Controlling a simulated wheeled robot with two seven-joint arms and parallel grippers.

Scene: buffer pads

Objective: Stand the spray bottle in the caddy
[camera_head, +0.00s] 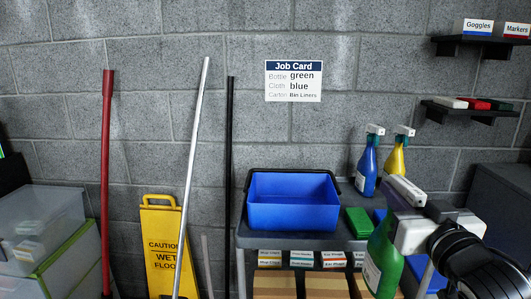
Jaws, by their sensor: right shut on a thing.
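My right gripper (403,212) comes in from the lower right and is shut on the green spray bottle (383,262). The bottle is upright or slightly tilted, in front of the cart's right end; the gripper hides its upper part. The blue caddy (292,217) stands on the dark cart top to the left, with a dark handle along its back. Its visible inside looks empty. The bottle is to the right of the caddy, apart from it. My left gripper is not in view.
Blue (367,169) and yellow (397,160) spray bottles stand behind my right gripper. A green block (357,222) lies right of the caddy, beside a partly hidden blue one (380,215). A job card (293,81) on the wall reads Bottle green. Poles and a yellow sign (160,235) stand left.

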